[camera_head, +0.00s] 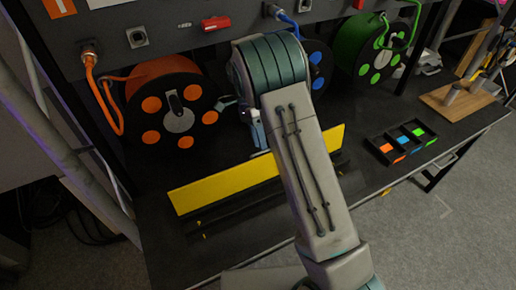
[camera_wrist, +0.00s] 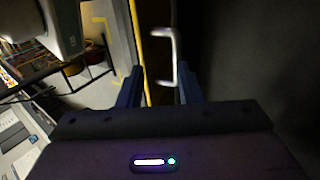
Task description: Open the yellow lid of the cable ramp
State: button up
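The cable ramp's yellow lid (camera_head: 225,184) shows as a long slanted panel on the black bench, partly hidden by my arm. It looks tilted up behind the black ramp body (camera_head: 240,210); its exact angle is unclear. My gripper (camera_head: 258,138) is at the lid's far edge, mostly hidden by my arm in the head view. In the wrist view, my gripper (camera_wrist: 158,88) has its two blue fingers apart. I see no grip on the handle.
Behind the ramp stand an orange cable reel (camera_head: 178,112), a blue one (camera_head: 318,68) and a green one (camera_head: 378,55), under a socket panel (camera_head: 175,30). A black tray (camera_head: 402,143) with coloured compartments and a wooden board (camera_head: 458,101) lie to the right.

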jog(key=s+d+r+b, duration=0.1)
jog(key=s+d+r, duration=0.1)
jog(key=d, duration=0.3)
jog(key=s+d+r+b, duration=0.1)
jog(key=d+r, duration=0.3)
jog(key=d, duration=0.2)
jog(key=shift+s+r, duration=0.3)
jog(key=shift+s, duration=0.1)
jog(key=s+r+n+t+y, duration=0.1)
jog(key=s+n+t, duration=0.3)
jog(key=s, duration=0.5)
jog(key=s+r+n+t+y, duration=0.1)
jog(key=s+r+n+t, duration=0.3)
jog(key=s+n, duration=0.5)
jog(key=shift+s+a+r+n+t+y, duration=0.25)
jog(key=shift+s+n+t+y, duration=0.05)
jog(key=shift+s+t, duration=0.35)
dwell(1.0)
